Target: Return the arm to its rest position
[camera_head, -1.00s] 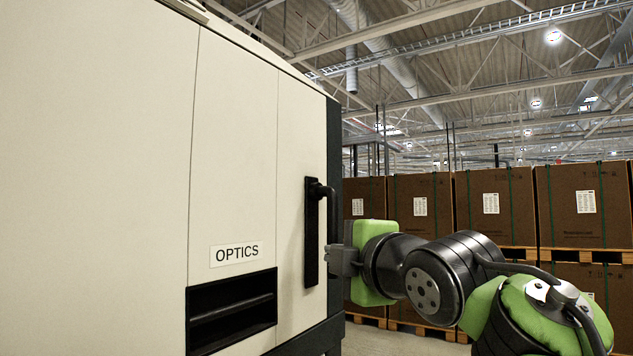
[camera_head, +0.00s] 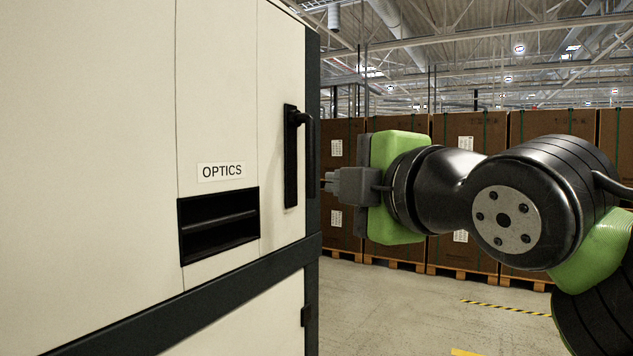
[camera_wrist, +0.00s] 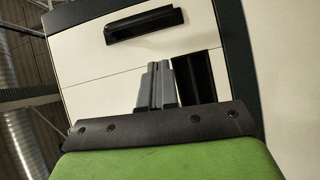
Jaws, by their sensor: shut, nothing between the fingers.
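My gripper (camera_head: 328,182) is at the centre of the head view, pointing left toward the cabinet. Its grey fingers are shut and empty, and they show together in the wrist view (camera_wrist: 157,85). The fingertips are just right of the cabinet's dark right edge and appear clear of the black door handle (camera_head: 291,155). The handle is upright on the cream cabinet (camera_head: 110,130) marked OPTICS, and it also shows in the wrist view (camera_wrist: 145,24). My arm runs from the gripper to the right edge of the head view.
A dark slot (camera_head: 218,222) sits below the OPTICS label (camera_head: 222,171). Stacked brown boxes (camera_head: 340,220) on pallets stand behind my arm. Bare concrete floor (camera_head: 400,310) with yellow-black tape (camera_head: 505,307) lies below the arm.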

